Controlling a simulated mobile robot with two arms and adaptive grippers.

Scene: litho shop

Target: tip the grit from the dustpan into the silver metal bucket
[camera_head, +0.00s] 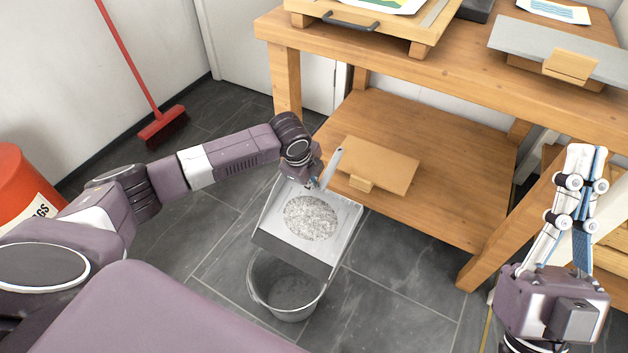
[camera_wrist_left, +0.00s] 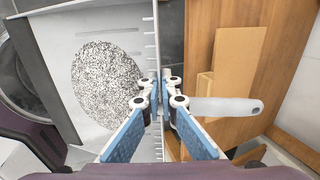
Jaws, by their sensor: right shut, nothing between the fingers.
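The grey dustpan (camera_head: 345,222) carries a round patch of speckled grit (camera_head: 312,217). Its dark front lip overhangs the silver metal bucket (camera_head: 256,293), which stands on the floor below and is partly hidden by it. The part of the bucket's inside that shows looks grey. My left gripper (camera_head: 314,180) is shut on the dustpan at the handle end. In the left wrist view the fingers (camera_wrist_left: 165,95) close at the toothed back edge, with the light handle (camera_wrist_left: 225,106) sticking out to the right and the grit (camera_wrist_left: 106,80) lying on the pan. My right gripper (camera_head: 587,152) is shut and empty, pointing up.
A wooden bench (camera_head: 440,65) with a low shelf (camera_head: 450,190) stands behind and right of the bucket. A wooden board (camera_head: 375,165) lies on the shelf. A red broom (camera_head: 163,126) leans at the left wall, near a red bin (camera_head: 22,180). Tiled floor around the bucket is clear.

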